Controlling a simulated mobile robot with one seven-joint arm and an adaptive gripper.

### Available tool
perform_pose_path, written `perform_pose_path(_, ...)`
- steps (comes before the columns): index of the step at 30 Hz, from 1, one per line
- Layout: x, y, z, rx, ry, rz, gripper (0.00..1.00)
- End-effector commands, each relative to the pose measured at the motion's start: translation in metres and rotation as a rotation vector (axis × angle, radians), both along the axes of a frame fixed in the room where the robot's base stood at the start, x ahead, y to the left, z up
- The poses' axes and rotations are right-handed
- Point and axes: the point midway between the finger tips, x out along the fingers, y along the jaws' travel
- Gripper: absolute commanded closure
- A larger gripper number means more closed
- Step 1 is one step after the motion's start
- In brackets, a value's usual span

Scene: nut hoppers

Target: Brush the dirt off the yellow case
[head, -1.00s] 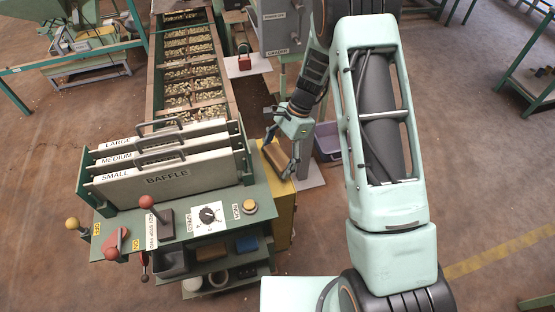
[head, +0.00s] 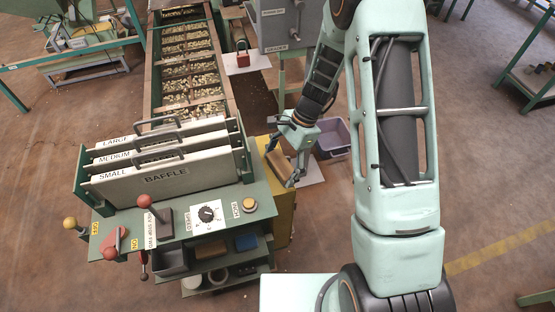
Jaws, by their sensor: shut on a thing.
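The yellow case (head: 284,217) stands against the right side of the green control console, and only part of its top and side shows. My gripper (head: 293,178) is over the right edge of its top, pointing down. It is shut on a brown, block-like thing (head: 279,163), which looks like the brush. The brown thing lies over the case top, and I cannot tell whether it touches. Dirt on the case is too small to make out.
The console (head: 262,196) carries levers, a speed dial and upright baffle plates (head: 160,160). A conveyor of nuts (head: 190,70) runs behind. A lavender crate (head: 335,150) stands right of my gripper. A red padlock-like thing (head: 241,58) sits on a white sheet.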

Motion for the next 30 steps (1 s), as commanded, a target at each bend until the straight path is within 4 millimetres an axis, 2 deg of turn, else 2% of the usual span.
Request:
perform_pose_path(5,-0.013,-0.004,-0.001,0.000,0.000,-0.001,0.60)
perform_pose_path(11,-0.019,-0.006,-0.002,0.000,0.000,-0.001,0.60)
perform_pose_path(24,-0.053,-0.015,-0.006,0.000,0.004,-0.002,0.60)
perform_pose_path(30,-0.057,-0.017,-0.007,-0.002,0.007,0.000,0.59)
